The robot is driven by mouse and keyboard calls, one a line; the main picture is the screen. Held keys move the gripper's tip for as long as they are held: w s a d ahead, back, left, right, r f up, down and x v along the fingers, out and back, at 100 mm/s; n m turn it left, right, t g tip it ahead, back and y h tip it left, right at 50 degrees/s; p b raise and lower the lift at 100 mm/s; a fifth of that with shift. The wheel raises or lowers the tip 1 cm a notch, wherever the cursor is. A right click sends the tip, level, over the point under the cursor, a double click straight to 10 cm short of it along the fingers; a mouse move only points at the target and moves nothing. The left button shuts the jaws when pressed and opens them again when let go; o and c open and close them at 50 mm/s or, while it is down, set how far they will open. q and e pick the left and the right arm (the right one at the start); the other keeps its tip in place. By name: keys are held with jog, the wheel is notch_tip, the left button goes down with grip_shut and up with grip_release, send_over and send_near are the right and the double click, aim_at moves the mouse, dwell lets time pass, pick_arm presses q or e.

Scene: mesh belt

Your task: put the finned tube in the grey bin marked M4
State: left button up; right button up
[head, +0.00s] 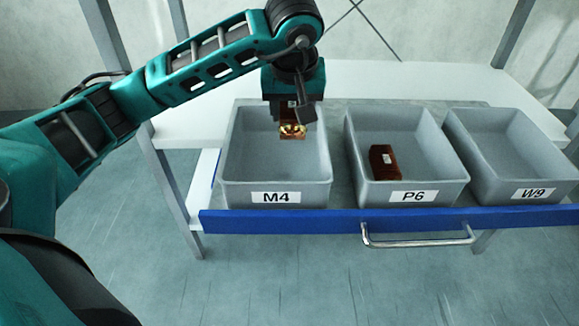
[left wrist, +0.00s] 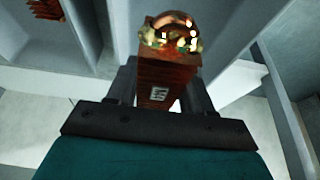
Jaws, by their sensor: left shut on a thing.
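The finned tube (left wrist: 172,72) is copper-brown with a shiny rounded end and a small white label. In the head view its shiny golden end (head: 292,131) shows below my left gripper (head: 291,112). My left gripper is shut on the tube and holds it over the grey bin marked M4 (head: 232,187). The tube hangs within the bin's outline in the head view; its exact height above the bin floor is hard to tell. The left wrist view shows the gripper (left wrist: 160,100) around the tube's labelled body. My right gripper is not in view.
The grey bin marked P6 (head: 440,192) holds a brown finned piece (head: 383,162). The grey bin marked W9 (head: 500,192) is empty. The bins stand in a row in a drawer with a blue front (head: 300,222) and a metal handle (head: 418,241).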

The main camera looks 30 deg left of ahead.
pick_arm(q)
jog(key=b, duration=0.2)
send_over(292, 169)
jog(key=s, duration=0.1)
jog(key=f, duration=0.8)
jog(key=shift+s+d, duration=0.15)
jog(key=shift+d, duration=0.25)
notch_tip(292, 169, down, 4)
jog(key=shift+f+b, duration=0.25)
jog(key=shift+b, duration=0.1)
jog(key=shift+f, duration=0.35)
